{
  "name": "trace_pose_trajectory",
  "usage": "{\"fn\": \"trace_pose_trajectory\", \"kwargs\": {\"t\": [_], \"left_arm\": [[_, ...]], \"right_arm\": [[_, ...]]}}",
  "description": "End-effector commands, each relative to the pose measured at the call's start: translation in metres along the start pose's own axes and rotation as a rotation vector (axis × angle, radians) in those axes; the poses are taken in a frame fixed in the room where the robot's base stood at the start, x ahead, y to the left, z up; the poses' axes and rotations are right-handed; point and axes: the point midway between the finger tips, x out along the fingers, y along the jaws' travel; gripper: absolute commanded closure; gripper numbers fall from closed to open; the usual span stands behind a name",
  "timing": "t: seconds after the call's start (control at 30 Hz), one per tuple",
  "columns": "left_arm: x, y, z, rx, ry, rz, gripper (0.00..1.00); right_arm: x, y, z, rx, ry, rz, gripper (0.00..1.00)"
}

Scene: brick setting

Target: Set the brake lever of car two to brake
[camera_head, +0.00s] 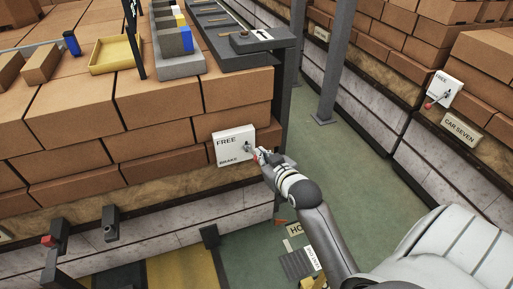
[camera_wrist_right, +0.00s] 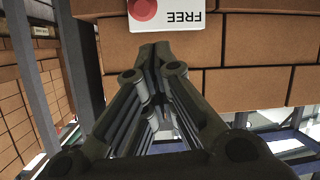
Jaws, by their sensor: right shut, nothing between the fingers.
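A white brake panel (camera_head: 228,148) is fixed to the side of the brick stack, with FREE at its top and BRAKE at its bottom. Its lever (camera_head: 248,147) is at the panel's right side, partly hidden by my right gripper. In the right wrist view the panel (camera_wrist_right: 180,18) is upside down at the top edge, with a round red knob (camera_wrist_right: 143,8) beside the word FREE. My right gripper (camera_head: 262,156) is shut and empty, close to the lever; I cannot tell whether it touches. Its fingertips (camera_wrist_right: 155,48) point at the panel's edge. My left gripper is not in view.
Another panel (camera_head: 444,90) with a red-knobbed lever is on the right stack, above a CAR SEVEN sign (camera_head: 462,129). A grey post (camera_head: 335,60) stands in the aisle. Green floor (camera_head: 360,170) lies open between the stacks. A yellow tray (camera_head: 114,56) sits on the left stack.

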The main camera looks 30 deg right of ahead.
Motion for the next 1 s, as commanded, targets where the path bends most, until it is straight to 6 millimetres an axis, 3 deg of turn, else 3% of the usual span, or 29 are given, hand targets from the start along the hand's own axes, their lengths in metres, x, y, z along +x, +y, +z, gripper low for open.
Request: {"fn": "trace_pose_trajectory", "kwargs": {"t": [0.07, 0.17, 0.57, 0.77, 1.0], "left_arm": [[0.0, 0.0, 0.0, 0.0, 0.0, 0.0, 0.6], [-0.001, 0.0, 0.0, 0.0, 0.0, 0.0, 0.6], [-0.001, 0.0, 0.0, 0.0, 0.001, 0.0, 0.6], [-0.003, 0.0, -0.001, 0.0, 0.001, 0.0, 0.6], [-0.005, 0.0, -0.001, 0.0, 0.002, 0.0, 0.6]], "right_arm": [[-0.008, 0.006, -0.019, -0.003, 0.032, 0.01, 1.0], [-0.012, 0.009, -0.028, -0.005, 0.048, 0.014, 1.0], [-0.009, 0.009, -0.029, -0.005, 0.05, 0.015, 1.0], [0.012, 0.009, -0.031, -0.004, 0.049, 0.015, 1.0], [0.053, 0.01, -0.033, -0.004, 0.049, 0.015, 1.0]]}}
